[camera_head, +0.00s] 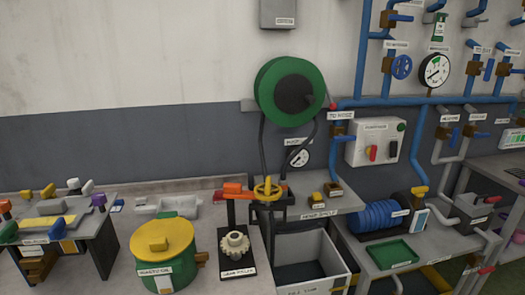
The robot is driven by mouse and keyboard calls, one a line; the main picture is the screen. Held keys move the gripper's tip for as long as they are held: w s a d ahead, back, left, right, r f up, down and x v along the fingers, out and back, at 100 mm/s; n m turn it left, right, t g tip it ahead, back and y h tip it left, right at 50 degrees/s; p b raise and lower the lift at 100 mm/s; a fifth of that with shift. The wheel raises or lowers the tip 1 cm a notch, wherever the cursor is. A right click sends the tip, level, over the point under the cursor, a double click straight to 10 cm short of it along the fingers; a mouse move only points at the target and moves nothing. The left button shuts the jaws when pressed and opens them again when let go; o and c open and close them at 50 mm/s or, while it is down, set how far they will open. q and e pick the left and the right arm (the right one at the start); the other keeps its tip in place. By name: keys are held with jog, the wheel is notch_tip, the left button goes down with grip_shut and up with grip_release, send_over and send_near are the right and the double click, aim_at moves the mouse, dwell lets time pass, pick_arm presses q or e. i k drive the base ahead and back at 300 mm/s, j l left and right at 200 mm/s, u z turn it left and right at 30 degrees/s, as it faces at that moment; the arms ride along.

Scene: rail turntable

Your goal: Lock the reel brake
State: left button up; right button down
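A large round green reel (273,92) with a dark hub is mounted high in the middle, against the wall. Dark hoses hang down from it. A small red knob (332,106) shows at the right of the reel, near a blue pipe. I cannot tell whether this knob is the brake or what state the brake is in. Neither of my grippers shows in this view.
A bench below holds a yellow-lidded green pot (163,250), a pale gear (235,244) and a yellow handwheel (267,188). A grey bin (322,272) stands low beside them.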

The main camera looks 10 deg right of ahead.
aim_at(333, 106)
jog(key=l+u, duration=0.1)
jog(key=l, duration=0.55)
jog(key=l+u, duration=0.15)
jog(key=l, duration=0.45)
jog(key=k+l+u, duration=0.1)
jog(key=l, duration=0.55)
jog(key=l+u, duration=0.1)
jog(key=l, duration=0.5)
jog(key=k+l+u, duration=0.1)
jog(key=l, duration=0.5)
jog(key=k, duration=0.05)
